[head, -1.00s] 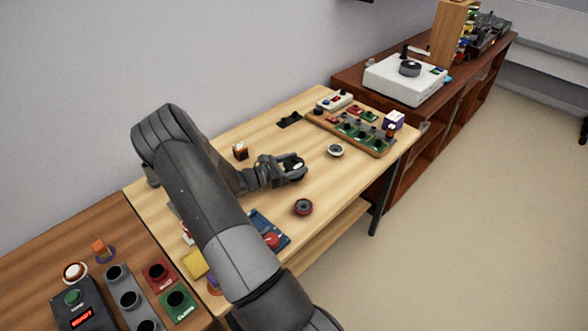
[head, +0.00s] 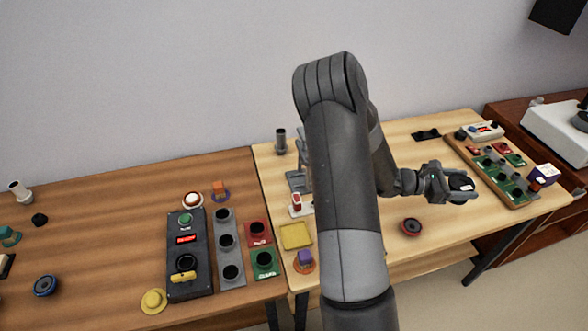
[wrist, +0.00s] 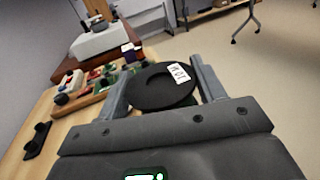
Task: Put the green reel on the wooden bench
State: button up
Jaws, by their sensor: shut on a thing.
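My gripper (head: 455,184) is shut on a black round disc (wrist: 158,92) with a small white label; the wrist view shows it between both fingers. It hangs over the pale wooden table (head: 345,154), left of the button panel. No green shows on it. A teal-green reel (head: 8,237) lies at the far left edge on the brown wooden bench (head: 100,215), partly cut off. I cannot tell which bench the task names. A blue reel (head: 45,286) lies on the brown bench.
A dark control box (head: 188,258), a grey strip of sockets (head: 228,255), and red and green socket plates stand on the brown bench. A wooden board with buttons (head: 515,198) lies right of my gripper.

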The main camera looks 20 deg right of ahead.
notch_tip(320, 180, up, 18)
jog(key=f, duration=0.1)
jog(key=w+a+n+t, duration=0.3)
jog(key=w+a+t, duration=0.2)
jog(key=w+a, duration=0.3)
jog(key=w+a+n+t, duration=0.3)
jog(key=w+a+t, duration=0.15)
jog(key=w, duration=0.65)
jog(key=w+a+n+t+y, duration=0.1)
jog(key=w+a+n+t, duration=0.2)
jog(key=a, duration=0.5)
jog(key=w+a+r+n+t+y, duration=0.1)
jog(key=w+a+t+y, duration=0.15)
jog(key=w+a, duration=0.45)
jog(key=w+a+n+t+y, duration=0.1)
jog(key=w+a+n+t, duration=0.15)
jog(key=a, duration=0.65)
jog(key=n+t+y, duration=0.6)
jog(key=n+y, duration=0.5)
jog(key=y, duration=0.4)
send_over(116, 224)
jog(key=shift+m, duration=0.25)
notch_tip(116, 224, down, 25)
jog(key=shift+d+f, duration=0.1)
jog(key=shift+f, duration=0.05)
notch_tip(116, 224, down, 4)
jog(key=shift+f, duration=0.1)
